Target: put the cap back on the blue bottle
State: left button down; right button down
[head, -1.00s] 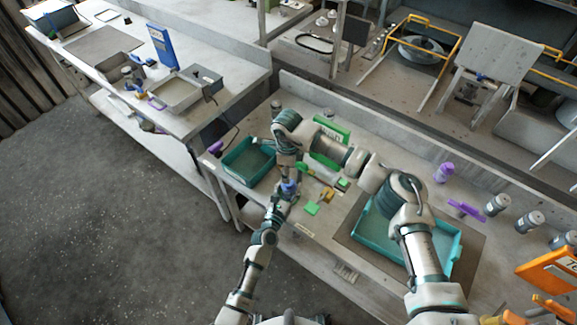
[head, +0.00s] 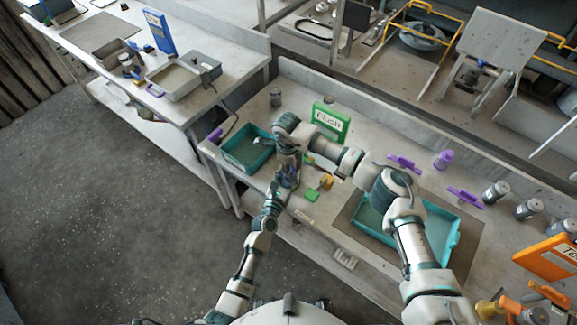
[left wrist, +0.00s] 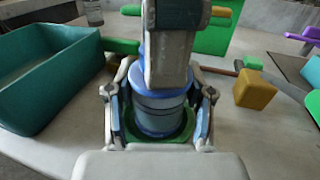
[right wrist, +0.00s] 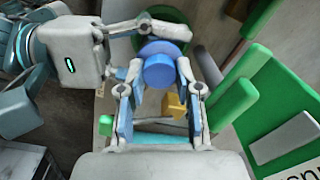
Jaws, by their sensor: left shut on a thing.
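The blue bottle (left wrist: 158,110) stands upright between the fingers of my left gripper (left wrist: 158,118), which is shut on it. Its foot is within a green round piece (left wrist: 186,131). In the right wrist view, a smaller blue round part (right wrist: 159,70), perhaps the cap, lies in front of the wider blue top (right wrist: 166,50). I cannot tell whether the two are joined. My right gripper (right wrist: 160,80) is above the bottle, its fingers apart on either side of the blue part. In the head view, both grippers meet near the teal tray and mostly hide the bottle.
A teal tray (head: 232,164) is left of the grippers and a larger one (head: 445,243) is right. A green sign box (head: 331,122) stands behind. A yellow block (head: 326,181) and green piece (head: 312,196) lie close on the right.

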jog(key=c, duration=0.7)
grip_release()
jog(key=shift+r, duration=0.1)
notch_tip(320, 180, up, 12)
jog(key=shift+a+f, duration=0.1)
jog(key=shift+f, duration=0.05)
pick_arm(q)
jog(key=shift+c, duration=1.7)
grip_release()
pick_arm(e)
jog(key=shift+s, duration=0.1)
